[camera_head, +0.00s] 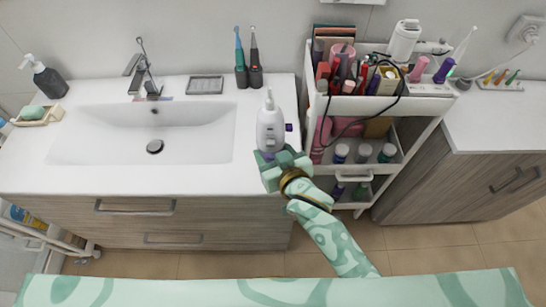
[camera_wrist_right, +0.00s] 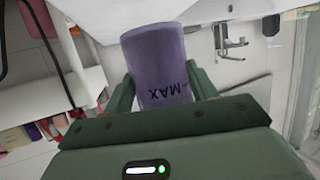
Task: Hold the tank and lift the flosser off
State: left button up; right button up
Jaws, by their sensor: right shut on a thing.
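The white flosser (camera_head: 270,128) stands upright at the front edge of the counter, right of the sink, with its nozzle pointing up. A purple tank (camera_head: 267,155) shows at its lower end, partly hidden by my right gripper (camera_head: 283,165). The wrist view shows the purple tank (camera_wrist_right: 157,60), with dark lettering ending in MAX, between the two green fingers of my right gripper (camera_wrist_right: 163,88). This gripper is shut on the tank. The white flosser body cannot be made out in the wrist view. My left gripper is not in view.
The sink (camera_head: 145,133) lies to the left. Two electric toothbrushes (camera_head: 248,60) and a grey soap tray (camera_head: 205,85) stand behind it. A crowded white cart (camera_head: 395,108) stands close on the right. The counter between toothbrushes and flosser is clear.

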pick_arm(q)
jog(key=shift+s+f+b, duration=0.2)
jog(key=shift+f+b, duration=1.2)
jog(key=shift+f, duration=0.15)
pick_arm(e)
jog(key=shift+w+f, duration=1)
jog(key=shift+w, duration=0.2)
jog(key=shift+w+f, duration=1)
jog(key=shift+w, duration=0.15)
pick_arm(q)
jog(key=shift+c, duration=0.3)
pick_arm(e)
jog(key=shift+f, duration=0.25)
